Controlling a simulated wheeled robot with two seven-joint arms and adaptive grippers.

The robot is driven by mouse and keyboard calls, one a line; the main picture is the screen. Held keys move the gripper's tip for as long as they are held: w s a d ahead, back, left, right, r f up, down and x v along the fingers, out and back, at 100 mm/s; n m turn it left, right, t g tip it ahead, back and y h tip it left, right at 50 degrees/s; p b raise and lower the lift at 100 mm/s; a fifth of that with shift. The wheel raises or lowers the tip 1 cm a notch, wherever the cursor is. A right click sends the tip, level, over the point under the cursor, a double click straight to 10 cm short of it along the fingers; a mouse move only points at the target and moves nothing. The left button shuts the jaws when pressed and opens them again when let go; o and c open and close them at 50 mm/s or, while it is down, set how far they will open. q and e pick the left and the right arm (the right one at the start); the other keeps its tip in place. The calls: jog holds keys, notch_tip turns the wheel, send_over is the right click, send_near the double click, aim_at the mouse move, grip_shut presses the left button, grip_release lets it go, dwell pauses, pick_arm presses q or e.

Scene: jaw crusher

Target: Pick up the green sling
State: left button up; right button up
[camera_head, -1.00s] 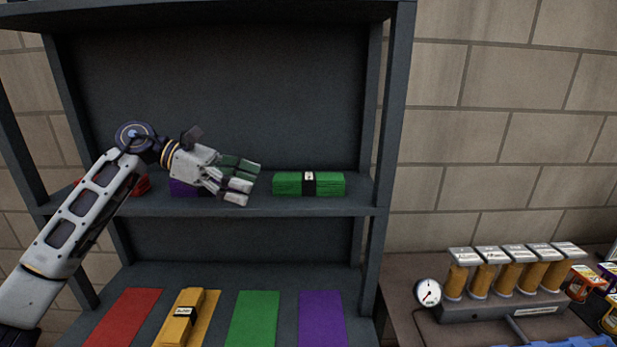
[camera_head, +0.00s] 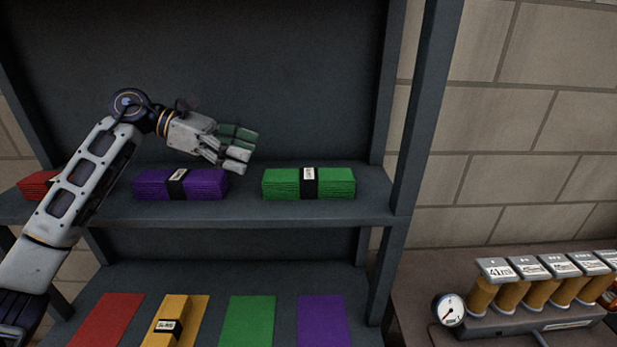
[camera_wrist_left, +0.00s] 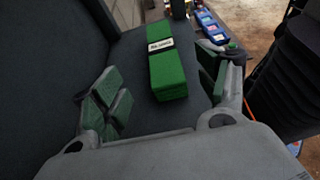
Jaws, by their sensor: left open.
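The green sling (camera_head: 280,184) is a folded green bundle with a black band and white label, lying on the upper shelf (camera_head: 330,208). My left gripper (camera_head: 242,148) is open and empty, to the left of the sling and slightly higher. In the left wrist view the sling (camera_wrist_left: 168,75) lies ahead, between the two spread fingers (camera_wrist_left: 165,95), apart from both. My right gripper is out of view.
A purple sling (camera_head: 150,185) lies below my left gripper, and a red sling (camera_head: 38,183) is at the far left. The lower shelf has red, green (camera_head: 250,322) and purple mats, and a yellow sling (camera_head: 172,318). A shelf post (camera_head: 425,120) stands right of the green sling.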

aim_at(283, 174)
pick_arm(q)
jog(key=shift+r, duration=0.1)
dwell(0.4)
jog(key=p+x, duration=0.1)
jog(key=x, duration=0.7)
jog(key=shift+p, duration=0.4)
jog(key=shift+d, duration=0.3)
jog(key=shift+d, duration=0.1)
